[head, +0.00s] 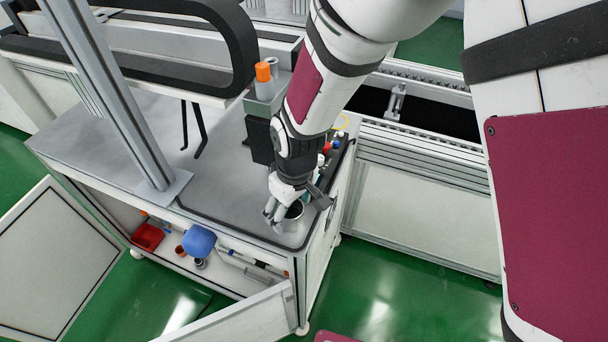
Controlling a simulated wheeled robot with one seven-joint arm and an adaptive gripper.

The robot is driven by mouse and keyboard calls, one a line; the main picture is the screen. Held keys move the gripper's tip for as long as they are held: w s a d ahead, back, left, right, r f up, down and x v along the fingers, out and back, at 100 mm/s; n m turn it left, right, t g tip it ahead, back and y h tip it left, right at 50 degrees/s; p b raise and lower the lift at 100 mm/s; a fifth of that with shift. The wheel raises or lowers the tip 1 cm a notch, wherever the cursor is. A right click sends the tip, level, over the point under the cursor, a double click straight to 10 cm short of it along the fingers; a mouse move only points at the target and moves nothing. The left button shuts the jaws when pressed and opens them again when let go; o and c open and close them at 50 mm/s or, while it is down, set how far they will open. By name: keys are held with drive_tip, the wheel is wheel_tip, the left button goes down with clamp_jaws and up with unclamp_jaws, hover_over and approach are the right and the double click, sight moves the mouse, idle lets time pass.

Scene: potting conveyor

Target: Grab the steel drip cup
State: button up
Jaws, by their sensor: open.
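A small round cup (293,213) with a dark opening and a grey metallic wall stands near the front right corner of the grey worktop. It looks like the steel drip cup. My gripper (295,208) points down over it, with its fingers spread to either side of the cup. The gripper is open. Its fingers and wrist hide part of the cup, and I cannot tell whether either finger touches it.
The worktop (215,165) is clear left of the gripper. A metal post (115,100) stands on it, and an orange-topped device (264,80) is behind. The lower shelf holds a red bin (148,237) and a blue object (199,240). A conveyor (425,105) runs behind right.

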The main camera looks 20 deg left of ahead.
drive_tip(key=shift+f, duration=0.5)
drive_tip(key=c, duration=1.3)
drive_tip(key=shift+o, duration=0.2)
drive_tip(key=shift+r, duration=0.1)
